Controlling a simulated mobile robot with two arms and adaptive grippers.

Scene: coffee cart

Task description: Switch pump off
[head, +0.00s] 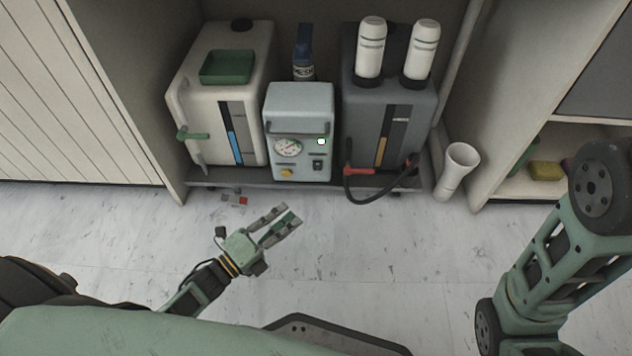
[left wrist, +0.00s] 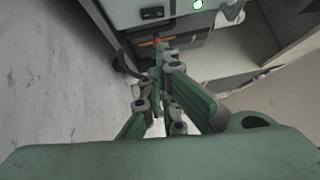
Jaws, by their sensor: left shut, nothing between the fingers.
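The pump (head: 302,105) is a pale blue-grey box on the low shelf, between two tanks. Its front has a round gauge (head: 288,147), a lit green light (head: 321,141), a black rocker switch (head: 317,166) and a yellow knob (head: 286,172). My left gripper (head: 288,213) is shut and empty, in front of and below the pump, apart from it. The left wrist view shows the fingers (left wrist: 165,62) together, with the dark switch (left wrist: 152,13) and green light (left wrist: 197,4) beyond them. The switch position is too small to tell. My right gripper is out of view.
A white tank (head: 215,110) with a green tray stands left of the pump, a dark grey tank (head: 385,115) with a black hose right of it. White cups (head: 370,48) stand on the grey tank. A white tube (head: 458,165) leans at right. The floor ahead is mostly clear.

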